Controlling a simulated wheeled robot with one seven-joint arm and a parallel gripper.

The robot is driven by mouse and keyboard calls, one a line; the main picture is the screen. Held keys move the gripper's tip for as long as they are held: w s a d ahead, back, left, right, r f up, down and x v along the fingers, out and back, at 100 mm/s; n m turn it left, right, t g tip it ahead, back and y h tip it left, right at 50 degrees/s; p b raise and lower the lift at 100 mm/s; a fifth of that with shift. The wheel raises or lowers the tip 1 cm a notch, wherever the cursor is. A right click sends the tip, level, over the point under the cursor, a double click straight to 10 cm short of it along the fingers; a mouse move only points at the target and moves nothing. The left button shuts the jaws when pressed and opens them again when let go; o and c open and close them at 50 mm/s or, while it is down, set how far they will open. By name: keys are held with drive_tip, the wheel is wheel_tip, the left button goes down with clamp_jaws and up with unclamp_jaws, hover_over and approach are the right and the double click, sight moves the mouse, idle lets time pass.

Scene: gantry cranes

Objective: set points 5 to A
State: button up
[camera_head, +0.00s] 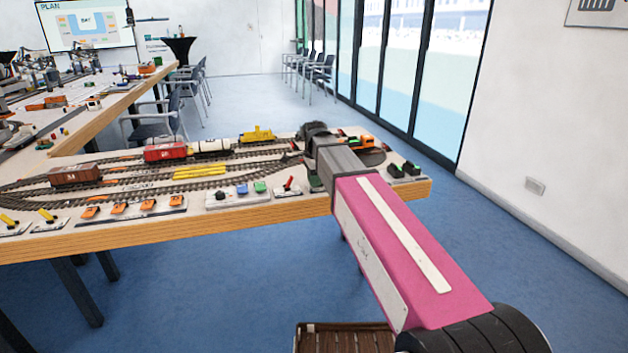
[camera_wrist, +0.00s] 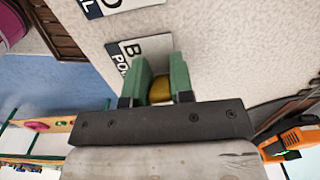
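My gripper (camera_wrist: 161,84) has green fingers set close together, with a brass-yellow rounded piece (camera_wrist: 160,92) between them that looks like a handle. It fills the gap and seems to touch both fingers; the rest of it is hidden. A white label (camera_wrist: 128,50) reading "B" and "PO…" lies beside the fingers, its number covered. I cannot tell from it whether this is points 5, or its setting. In the head view my arm reaches to the table's right end and hides the place under the gripper.
The model railway table (camera_head: 250,214) carries a red wagon (camera_head: 166,152), a brown wagon (camera_head: 75,174), a yellow locomotive (camera_head: 257,135) and a red lever (camera_head: 289,184). An orange locomotive (camera_head: 361,142) stands right of my gripper and shows close in the wrist view (camera_wrist: 290,143).

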drive_tip(key=shift+d+r+y, duration=0.1)
drive_tip(key=shift+y, duration=0.2)
clamp_jaws()
drive_tip(key=y, duration=0.1)
drive_tip(key=g+y, duration=0.1)
drive_tip(key=y, duration=0.1)
drive_tip(key=d+y, duration=0.1)
drive_tip(key=y, duration=0.1)
drive_tip(key=shift+w+d+r+g, duration=0.1)
drive_tip(key=shift+w+r+g, duration=0.15)
drive_tip(key=shift+g, duration=0.05)
drive_tip(key=y, duration=0.2)
drive_tip(key=d+g+y, duration=0.1)
drive_tip(key=y, duration=0.1)
drive_tip(key=shift+w+y, duration=0.15)
drive_tip(key=shift+y, duration=0.25)
drive_tip(key=shift+d+g+y, duration=0.1)
drive_tip(key=shift+g+y, duration=0.2)
drive_tip(key=o, duration=0.9)
unclamp_jaws()
drive_tip(key=shift+c, duration=0.2)
drive_tip(key=shift+r, duration=0.1)
drive_tip(key=v, duration=1)
drive_tip(key=shift+d+r, duration=0.2)
drive_tip(key=shift+d, duration=0.1)
